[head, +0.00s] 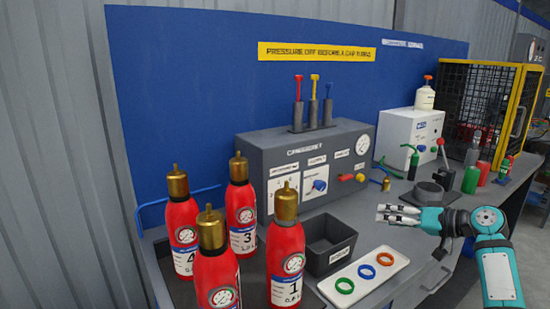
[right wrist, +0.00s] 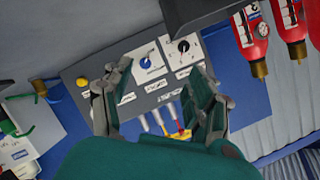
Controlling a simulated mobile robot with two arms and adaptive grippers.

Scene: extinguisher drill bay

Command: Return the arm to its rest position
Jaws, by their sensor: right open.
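My right arm comes in from the right in the head view. Its gripper (head: 397,215) is open and empty, pointing left above the bench, in front of the grey control box (head: 305,160). In the right wrist view the two fingers of my gripper (right wrist: 160,98) stand apart with nothing between them. Behind them is the face of the grey control box (right wrist: 150,85), with a blue knob and a black dial, seen upside down. My left gripper is in neither view.
Red extinguishers (head: 286,250) with brass tops stand at the front left. A dark open bin (head: 328,243) and a white tray (head: 365,276) with green, blue and orange rings lie left of my gripper. A grey round fixture (head: 428,195) and a yellow-framed cage (head: 490,105) are farther right.

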